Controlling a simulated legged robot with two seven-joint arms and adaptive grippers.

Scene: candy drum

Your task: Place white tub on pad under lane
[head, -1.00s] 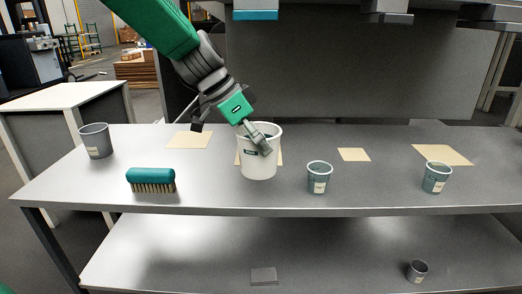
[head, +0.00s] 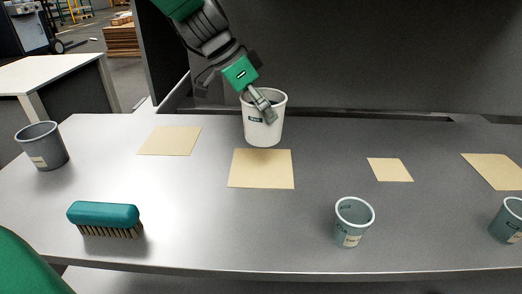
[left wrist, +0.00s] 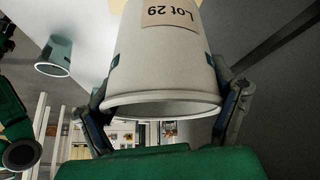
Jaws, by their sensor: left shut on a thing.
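The white tub (head: 262,132) is upright in the head view, just behind the beige middle pad (head: 250,172). My left gripper (head: 264,110) is shut on the tub, with a finger over its rim. How high its base is above the table cannot be told. In the left wrist view the tub (left wrist: 160,65) fills the middle between the two fingers, with a "Lot 29" label. Other beige pads lie at the left (head: 170,140), at the right (head: 390,170) and at the far right (head: 496,170). The lane is not in view now.
A grey cup (head: 43,148) stands at the left of the table (head: 200,225). A green brush (head: 104,216) lies at front left. Teal cups stand at front right (head: 352,225) and at the right edge (head: 507,222). A dark panel (head: 390,60) closes the back.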

